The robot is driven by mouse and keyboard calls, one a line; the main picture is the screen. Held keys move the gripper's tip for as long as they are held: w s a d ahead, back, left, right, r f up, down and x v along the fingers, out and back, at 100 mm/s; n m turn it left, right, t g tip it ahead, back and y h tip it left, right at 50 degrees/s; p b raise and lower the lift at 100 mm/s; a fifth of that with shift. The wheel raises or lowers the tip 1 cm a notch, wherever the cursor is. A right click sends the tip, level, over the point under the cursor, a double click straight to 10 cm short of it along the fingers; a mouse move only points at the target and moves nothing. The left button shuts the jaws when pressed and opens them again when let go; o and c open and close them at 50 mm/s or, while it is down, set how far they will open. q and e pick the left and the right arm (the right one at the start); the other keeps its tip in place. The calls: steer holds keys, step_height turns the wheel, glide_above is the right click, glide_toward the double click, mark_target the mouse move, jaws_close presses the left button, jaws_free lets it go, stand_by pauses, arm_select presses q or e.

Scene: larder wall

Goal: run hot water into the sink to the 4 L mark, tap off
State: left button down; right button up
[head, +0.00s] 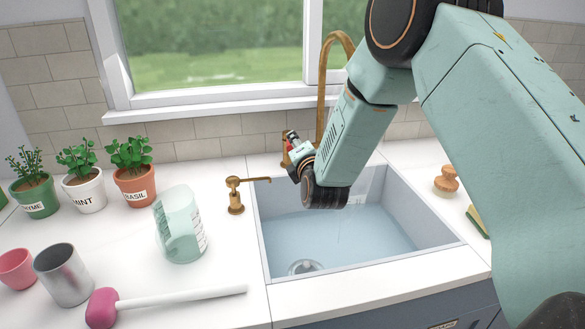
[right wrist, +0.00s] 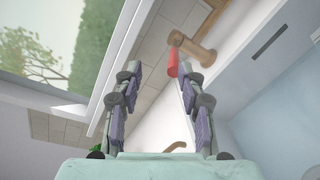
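The sink (head: 283,241) holds pale blue water (head: 345,240) over its floor. Faint thin lines above the water look like a stream, partly hidden by my right arm. A pale marking (head: 352,178) on the back wall is too small to read. The brass tap (head: 323,75) arches behind my arm. My right gripper (head: 297,148) is at the left of the tap base. In the right wrist view my right gripper (right wrist: 158,76) has its fingers apart, with a red-tipped tap lever (right wrist: 173,60) close to the right fingertip; contact is unclear. My left gripper is out of view.
A brass soap dispenser (head: 235,196) and a clear measuring jug (head: 180,225) stand left of the sink. Potted herbs (head: 133,183), a metal cup (head: 63,275) and a pink-headed tool (head: 103,306) are further left. A brush (head: 446,181) and sponge (head: 477,221) lie right.

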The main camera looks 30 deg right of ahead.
mark_target(289, 145)
steer(key=w+f+g+b, duration=0.1)
steer(key=w+f+b, duration=0.1)
steer(key=b, duration=0.2)
steer(key=shift+f+n+y, duration=0.15)
steer(key=shift+n+y, duration=0.15)
steer(key=shift+n, duration=0.1)
steer(key=shift+b+x, duration=0.5)
steer(key=shift+x, duration=3.3)
steer(key=shift+f, duration=0.2)
steer(key=shift+c, duration=0.4)
jaws_close()
